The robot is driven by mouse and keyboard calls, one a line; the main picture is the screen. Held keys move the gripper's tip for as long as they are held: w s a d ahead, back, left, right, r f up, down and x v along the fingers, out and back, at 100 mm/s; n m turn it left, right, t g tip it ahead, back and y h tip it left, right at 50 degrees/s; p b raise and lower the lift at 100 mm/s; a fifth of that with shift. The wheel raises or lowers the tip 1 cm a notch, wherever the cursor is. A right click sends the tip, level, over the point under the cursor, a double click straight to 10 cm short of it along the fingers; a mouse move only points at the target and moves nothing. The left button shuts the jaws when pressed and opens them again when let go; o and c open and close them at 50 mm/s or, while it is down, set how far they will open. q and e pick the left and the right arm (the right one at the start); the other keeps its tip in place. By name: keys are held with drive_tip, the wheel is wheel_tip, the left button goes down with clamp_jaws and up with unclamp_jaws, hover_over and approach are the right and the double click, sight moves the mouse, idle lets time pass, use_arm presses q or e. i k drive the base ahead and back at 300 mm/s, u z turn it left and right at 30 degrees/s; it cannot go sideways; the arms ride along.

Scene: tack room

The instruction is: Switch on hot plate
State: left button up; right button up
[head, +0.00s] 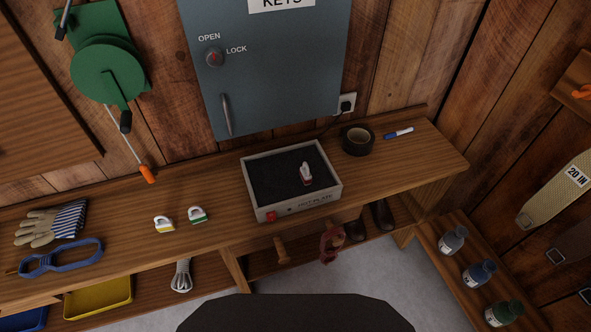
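The hot plate (272,182) is a light grey box with a black top. It stands on the wooden bench (120,225) below the grey key cabinet. Its front face carries a label that seems to read "HOT PLATE". A small red switch (271,216) is at the left end of that front face, with a small dark spot to its right. I cannot tell the switch's position. Neither of my grippers is in view.
A black tape roll (358,141) and a blue and white marker (398,133) lie right of the hot plate. A cord runs to the wall outlet (346,103). Yellow (163,224) and green (197,215) clip-like items, gloves (50,222) and a blue strap (62,259) lie left.

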sight(271, 216)
drive_tip(key=u, duration=2.4)
drive_tip(key=k, duration=0.4)
drive_tip(key=z, duration=2.25)
